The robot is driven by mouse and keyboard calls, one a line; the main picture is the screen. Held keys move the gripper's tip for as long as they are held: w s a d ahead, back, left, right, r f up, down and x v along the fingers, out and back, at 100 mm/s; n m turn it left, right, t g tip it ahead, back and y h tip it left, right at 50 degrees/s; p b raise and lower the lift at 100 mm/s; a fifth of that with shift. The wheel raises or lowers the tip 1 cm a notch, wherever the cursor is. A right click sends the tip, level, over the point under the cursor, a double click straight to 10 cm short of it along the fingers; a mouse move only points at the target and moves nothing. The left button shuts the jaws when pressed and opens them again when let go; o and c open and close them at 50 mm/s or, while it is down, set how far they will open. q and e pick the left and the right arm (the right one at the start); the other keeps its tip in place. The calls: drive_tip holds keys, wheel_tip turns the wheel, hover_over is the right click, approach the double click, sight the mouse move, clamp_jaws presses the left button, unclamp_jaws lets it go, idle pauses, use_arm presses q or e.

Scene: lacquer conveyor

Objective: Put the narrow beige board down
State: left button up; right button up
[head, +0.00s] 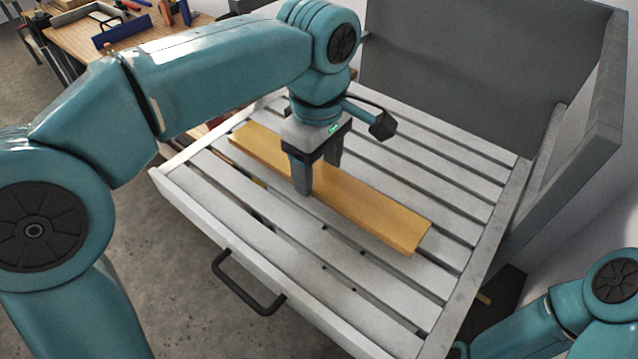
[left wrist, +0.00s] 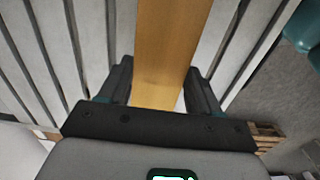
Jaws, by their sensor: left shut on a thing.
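The narrow beige board (head: 365,212), yellowish-beige in the picture, lies lengthwise along the slats of a grey slatted rack (head: 455,168). My left gripper (head: 318,178) reaches down from above and is shut across the board's width, near its middle. In the left wrist view the board (left wrist: 165,50) runs between the two fingers (left wrist: 160,85). The board looks level and close to the slats; I cannot tell whether it touches them. My right gripper is out of view; only part of my right arm shows at the lower right of the head view.
The rack has a black handle (head: 247,284) on its front rail and tall grey panels (head: 455,70) at the back and right. A wooden workbench (head: 125,30) with tools stands at the upper left. The slats around the board are clear.

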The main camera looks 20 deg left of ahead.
sight(319, 173)
use_arm(q)
drive_tip(key=f, duration=0.4)
drive_tip(key=shift+w+a, duration=0.1)
drive_tip(key=shift+w, duration=0.15)
drive_tip(key=shift+f, duration=0.15)
drive_tip(key=shift+s, duration=0.1)
drive_tip(key=o, duration=0.8)
drive_tip(key=shift+f+b, duration=0.15)
drive_tip(key=shift+b, duration=0.15)
drive_tip(key=o, duration=0.4)
